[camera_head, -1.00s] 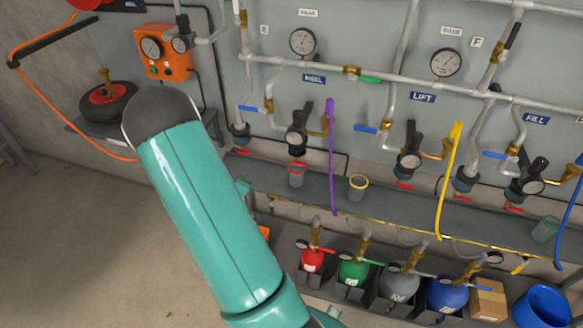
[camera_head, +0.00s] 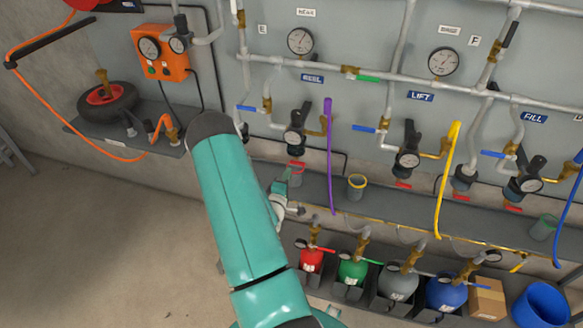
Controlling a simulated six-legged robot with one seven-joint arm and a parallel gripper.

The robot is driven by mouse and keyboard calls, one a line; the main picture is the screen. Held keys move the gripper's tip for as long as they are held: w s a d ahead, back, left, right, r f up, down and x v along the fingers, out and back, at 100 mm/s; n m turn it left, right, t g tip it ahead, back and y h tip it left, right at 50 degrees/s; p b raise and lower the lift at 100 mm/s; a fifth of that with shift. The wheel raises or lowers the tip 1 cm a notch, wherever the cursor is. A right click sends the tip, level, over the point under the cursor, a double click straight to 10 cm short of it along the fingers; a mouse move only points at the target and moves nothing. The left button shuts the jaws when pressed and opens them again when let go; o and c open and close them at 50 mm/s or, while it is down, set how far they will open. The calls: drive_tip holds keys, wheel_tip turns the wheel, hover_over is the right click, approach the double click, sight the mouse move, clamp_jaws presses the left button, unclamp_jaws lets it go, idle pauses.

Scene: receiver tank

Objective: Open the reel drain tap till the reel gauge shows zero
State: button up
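The blue REEL sign (camera_head: 312,78) is on the grey wall panel. Below it is a black regulator (camera_head: 294,138) with a small round gauge whose reading is too small to make out. A red tap handle (camera_head: 296,164) sits low under the regulator, just above a red-rimmed cup (camera_head: 295,176) on the shelf. A purple hose (camera_head: 329,160) hangs to the right. My teal arm crosses the left middle. Its end, my gripper (camera_head: 284,193), shows in part just left of and below the cup. Its fingers are not clear, and I cannot tell whether it touches anything.
The LIFT (camera_head: 420,97) and FILL (camera_head: 533,117) stations stand to the right with similar regulators. A yellow-rimmed cup (camera_head: 357,187) is on the shelf (camera_head: 390,205). Several bottles stand below. A tyre (camera_head: 107,100) with an orange hose is at left. The floor at left is clear.

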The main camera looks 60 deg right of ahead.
sight(297, 163)
drive_tip(key=d, duration=0.3)
drive_tip(key=w+d, duration=0.1)
drive_tip(key=d, duration=0.1)
drive_tip(key=shift+c, duration=0.2)
clamp_jaws()
